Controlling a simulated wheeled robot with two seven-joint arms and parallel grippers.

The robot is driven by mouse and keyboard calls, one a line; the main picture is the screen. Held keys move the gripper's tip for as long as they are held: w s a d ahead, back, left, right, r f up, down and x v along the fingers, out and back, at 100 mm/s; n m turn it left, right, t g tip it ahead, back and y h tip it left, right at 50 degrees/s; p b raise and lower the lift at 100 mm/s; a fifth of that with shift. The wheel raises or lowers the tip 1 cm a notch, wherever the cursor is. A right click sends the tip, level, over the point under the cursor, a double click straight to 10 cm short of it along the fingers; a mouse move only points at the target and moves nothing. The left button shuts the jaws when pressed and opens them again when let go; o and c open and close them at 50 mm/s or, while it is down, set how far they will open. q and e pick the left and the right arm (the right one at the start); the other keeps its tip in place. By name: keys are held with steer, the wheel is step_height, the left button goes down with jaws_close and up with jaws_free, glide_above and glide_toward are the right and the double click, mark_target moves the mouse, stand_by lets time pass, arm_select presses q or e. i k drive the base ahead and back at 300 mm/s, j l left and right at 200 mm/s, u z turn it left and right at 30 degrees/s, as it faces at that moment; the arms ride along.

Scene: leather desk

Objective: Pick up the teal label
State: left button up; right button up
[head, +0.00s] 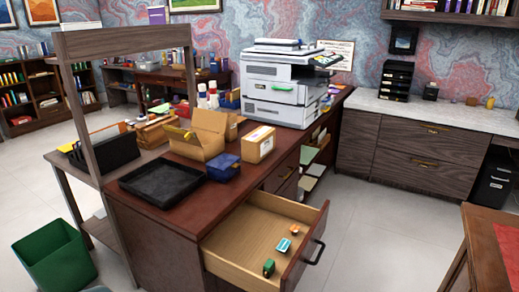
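A small teal and white flat piece (284,246), which looks like the teal label, lies in the open wooden drawer (243,236) at the front of the dark red-brown desk. A dark green object (268,267) is nearer the drawer's front left, and a small orange object (294,230) is farther right. The three lie apart. Neither of my grippers is in view.
On the desk (207,199) are a black tray (162,185), a blue box (223,167), cardboard boxes (259,145) and a printer (279,90). A green bin (55,258) stands at left. Floor right of the drawer is clear.

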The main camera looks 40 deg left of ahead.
mark_target(283, 245)
steer(key=i+j, duration=0.1)
steer(key=j, duration=1.25)
steer(key=i+j+u, duration=0.1)
steer(key=j, duration=0.6)
